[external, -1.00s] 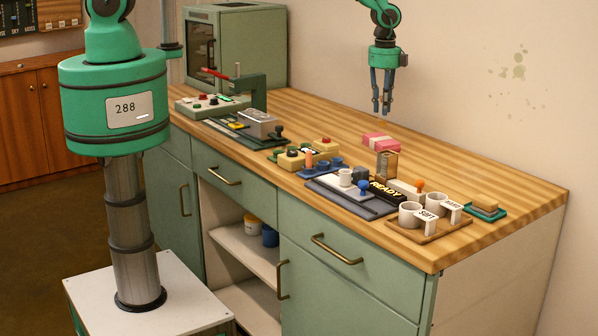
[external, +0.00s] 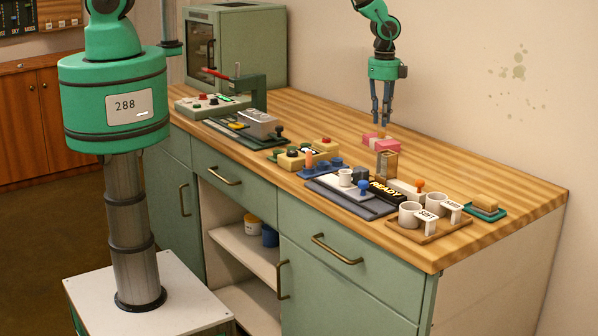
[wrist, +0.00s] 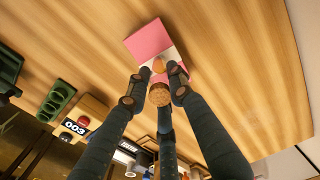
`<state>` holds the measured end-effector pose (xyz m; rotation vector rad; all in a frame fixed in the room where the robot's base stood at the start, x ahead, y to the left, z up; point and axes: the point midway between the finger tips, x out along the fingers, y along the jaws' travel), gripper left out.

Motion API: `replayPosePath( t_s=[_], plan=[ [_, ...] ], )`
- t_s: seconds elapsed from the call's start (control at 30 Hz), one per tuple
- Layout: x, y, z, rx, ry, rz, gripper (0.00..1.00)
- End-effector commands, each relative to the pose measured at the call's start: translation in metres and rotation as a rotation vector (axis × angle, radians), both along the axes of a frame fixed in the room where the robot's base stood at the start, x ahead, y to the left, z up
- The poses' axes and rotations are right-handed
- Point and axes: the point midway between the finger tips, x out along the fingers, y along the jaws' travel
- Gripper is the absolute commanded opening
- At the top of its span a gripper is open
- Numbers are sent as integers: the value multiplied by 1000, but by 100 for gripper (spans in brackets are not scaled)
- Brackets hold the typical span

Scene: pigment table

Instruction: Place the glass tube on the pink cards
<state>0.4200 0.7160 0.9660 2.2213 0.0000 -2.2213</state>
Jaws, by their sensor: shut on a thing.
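The pink cards (external: 374,139) lie as a small stack on the wooden table, toward the back and right of the middle. In the wrist view they show as a pink block (wrist: 148,38) with a pale band, partly hidden by my fingers. My gripper (external: 381,119) is directly above the cards, fingers pointing down. In the wrist view my gripper (wrist: 158,85) is shut on the glass tube, whose round brown cork (wrist: 160,94) shows between the fingers. The tube's clear body is hard to make out, and I cannot tell whether it touches the cards.
A brown glass block (external: 387,163) stands just in front of the cards. The table behind and right of the cards is clear.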

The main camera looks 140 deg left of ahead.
Motion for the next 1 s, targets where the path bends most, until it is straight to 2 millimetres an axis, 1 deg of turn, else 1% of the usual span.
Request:
replayPosePath(
  t_s=[0.03,0.07,0.1,0.13,0.47,0.63,0.77,0.87,1.0],
  plan=[
    [0,0,-3,0,0,0,0],
    [0,0,-2,0,0,0,27],
    [0,0,-2,0,0,0,35],
    [0,0,-1,0,0,0,40],
    [0,0,-1,0,0,0,40],
    [0,0,3,0,0,0,40],
    [0,1,12,1,-1,0,40],
    [0,1,22,2,-1,0,40],
    [0,1,42,3,-2,0,40]
  ],
)
